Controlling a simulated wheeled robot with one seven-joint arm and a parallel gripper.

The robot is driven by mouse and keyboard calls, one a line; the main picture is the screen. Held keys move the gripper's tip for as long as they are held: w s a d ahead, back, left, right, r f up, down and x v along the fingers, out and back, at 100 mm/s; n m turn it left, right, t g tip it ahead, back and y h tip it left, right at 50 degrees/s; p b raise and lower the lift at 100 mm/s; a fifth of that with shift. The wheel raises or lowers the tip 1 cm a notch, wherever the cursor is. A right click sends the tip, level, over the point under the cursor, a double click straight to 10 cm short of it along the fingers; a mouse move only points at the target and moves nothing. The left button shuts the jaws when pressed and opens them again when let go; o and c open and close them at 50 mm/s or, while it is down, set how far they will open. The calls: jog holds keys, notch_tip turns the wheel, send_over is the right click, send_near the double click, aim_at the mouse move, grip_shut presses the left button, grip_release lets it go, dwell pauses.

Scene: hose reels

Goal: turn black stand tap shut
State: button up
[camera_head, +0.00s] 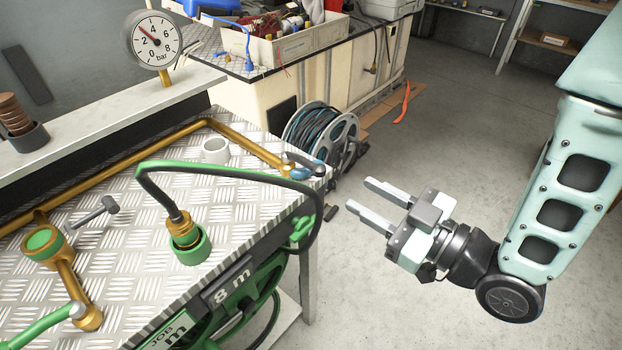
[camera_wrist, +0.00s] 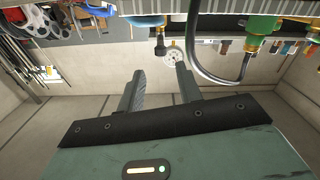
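A tap with a dark lever (camera_head: 303,162) sits at the right end of a brass pipe, at the bench's far right corner. A small blue part (camera_head: 303,173) is beside it. I take this for the black stand tap, though its label and exact lever angle are unclear. My gripper (camera_head: 362,196) is in the air to the right of the bench, apart from the tap. Its two fingers are spread with nothing between them. They also show spread in the wrist view (camera_wrist: 160,85), which looks upside down.
A green hose reel (camera_head: 265,280) hangs on the bench front, its black hose (camera_head: 316,215) arching up near the tap. A pressure gauge (camera_head: 157,41) points between 2 and 4. A grey hammer-shaped piece (camera_head: 95,212) lies left. Another reel (camera_head: 322,133) stands behind. Floor on the right is clear.

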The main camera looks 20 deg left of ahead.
aim_at(323, 173)
jog(key=x, duration=1.2)
jog(key=shift+a+p, duration=0.1)
jog(key=shift+p, duration=0.25)
grip_shut()
